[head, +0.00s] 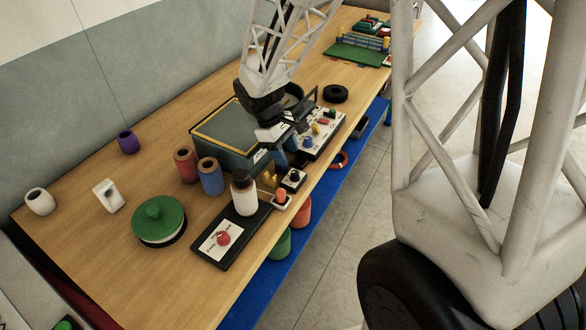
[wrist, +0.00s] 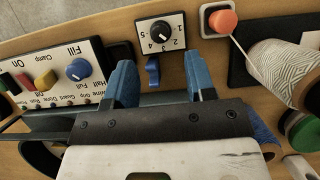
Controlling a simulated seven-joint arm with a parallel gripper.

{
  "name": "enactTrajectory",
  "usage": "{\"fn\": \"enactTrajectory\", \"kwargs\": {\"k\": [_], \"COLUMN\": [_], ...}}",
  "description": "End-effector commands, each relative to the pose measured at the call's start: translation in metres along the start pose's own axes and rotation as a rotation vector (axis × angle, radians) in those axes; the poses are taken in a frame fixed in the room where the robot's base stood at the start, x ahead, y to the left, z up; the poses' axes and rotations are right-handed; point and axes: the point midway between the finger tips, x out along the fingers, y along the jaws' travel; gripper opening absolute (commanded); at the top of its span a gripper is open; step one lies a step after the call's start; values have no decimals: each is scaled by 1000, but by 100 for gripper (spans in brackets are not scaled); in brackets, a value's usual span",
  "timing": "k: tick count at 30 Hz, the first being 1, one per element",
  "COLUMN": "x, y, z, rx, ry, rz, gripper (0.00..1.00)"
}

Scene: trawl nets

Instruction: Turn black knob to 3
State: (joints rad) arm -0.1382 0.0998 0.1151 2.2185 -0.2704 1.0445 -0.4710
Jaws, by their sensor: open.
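The black knob (wrist: 161,31) sits on a small white plate (wrist: 145,21) printed with numbers 1 to 5. I cannot tell for sure which number its mark points to. In the head view the knob (head: 294,177) is on a small box near the table's front edge. My gripper (wrist: 158,83) is open, its two blue fingers spread apart, with the knob beyond the fingertips and not touched. In the head view my gripper (head: 285,153) hangs just behind the knob box, its fingers partly hidden by the hand.
A panel with a blue knob (wrist: 78,69) and coloured switches is on one side. A blue lever (wrist: 152,69) lies near the gap between my fingers.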

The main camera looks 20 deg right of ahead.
Motion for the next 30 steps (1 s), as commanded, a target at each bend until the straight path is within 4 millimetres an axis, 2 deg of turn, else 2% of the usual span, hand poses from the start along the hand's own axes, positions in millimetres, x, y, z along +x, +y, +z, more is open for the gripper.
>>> {"fn": "enactTrajectory", "kwargs": {"k": [9,15,28,30], "x": [38,56,62,62], "y": [0,0,0,0], "z": [0,0,0,0], "rx": [0,0,0,0], "ry": [-2,0,1,1], "rz": [-2,0,0,0], "gripper": [50,50,50,41]}}
